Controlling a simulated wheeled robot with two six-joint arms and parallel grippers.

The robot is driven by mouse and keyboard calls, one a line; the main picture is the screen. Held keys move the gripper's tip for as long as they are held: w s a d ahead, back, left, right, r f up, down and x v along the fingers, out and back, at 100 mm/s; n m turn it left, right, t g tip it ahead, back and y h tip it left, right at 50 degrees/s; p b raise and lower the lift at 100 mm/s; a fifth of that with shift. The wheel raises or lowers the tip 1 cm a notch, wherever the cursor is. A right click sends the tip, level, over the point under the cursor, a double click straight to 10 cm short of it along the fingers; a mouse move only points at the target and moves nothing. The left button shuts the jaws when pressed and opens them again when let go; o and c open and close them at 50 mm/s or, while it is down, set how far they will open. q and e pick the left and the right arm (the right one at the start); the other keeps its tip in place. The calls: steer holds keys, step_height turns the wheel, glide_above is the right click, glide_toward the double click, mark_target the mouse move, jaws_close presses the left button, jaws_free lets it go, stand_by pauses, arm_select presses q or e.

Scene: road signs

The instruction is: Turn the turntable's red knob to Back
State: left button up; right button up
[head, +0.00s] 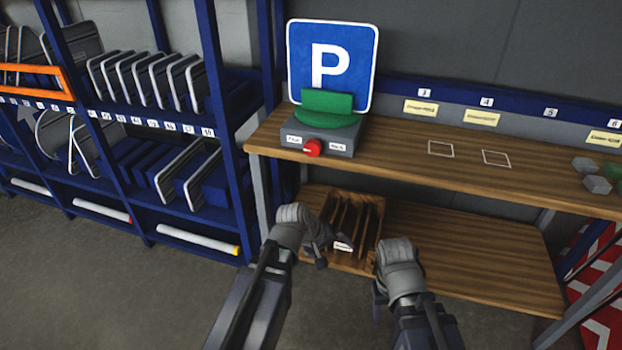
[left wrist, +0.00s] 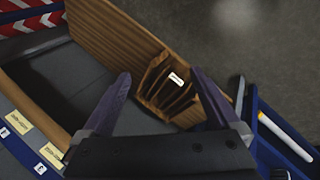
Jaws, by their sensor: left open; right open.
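The turntable (head: 333,136) is a grey box on the wooden bench, near its left end. Its red knob (head: 312,148) is on the front face, between two small white labels (head: 294,139) and (head: 441,148) whose words are too small to read for sure. A green holder (head: 325,108) on top carries a blue parking sign (head: 331,58) with a white P, upright and facing me. My left gripper (head: 320,250) is open and empty, below and in front of the bench, apart from the knob. My right gripper (head: 378,282) is open, lower and further right.
A wooden slotted box (head: 372,218) stands on the lower shelf (head: 450,240) behind my grippers; it also shows in the left wrist view (left wrist: 160,85). A blue rack (head: 215,120) with sign plates stands at left. Grey hexagonal pieces (head: 597,184) lie at the bench's right.

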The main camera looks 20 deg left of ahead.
arm_select(q)
steer(key=w+a+r+n+t+h+b, duration=0.1)
steer(key=w+r+n+t+h, duration=0.15)
steer(key=w+n+t, duration=0.4)
steer(key=n+t+y, duration=0.5)
steer(key=n+t, duration=0.2)
steer(key=n, duration=1.7)
glide_toward(311, 151)
steer(key=w, duration=0.1)
steer(key=shift+m, duration=0.35)
steer(key=shift+w+d+r, duration=0.1)
steer(key=shift+w+d, duration=0.05)
steer(key=shift+w, duration=1.2)
steer(key=shift+w+d, duration=0.15)
steer(key=shift+w, duration=1.25)
steer(key=shift+w+d+r, duration=0.1)
steer(key=shift+w+d, duration=0.1)
steer(key=shift+w, duration=1.15)
arm_select(e)
step_height(311, 151, down, 3)
steer(key=shift+f, duration=0.2)
arm_select(q)
steer(key=c, duration=1.4)
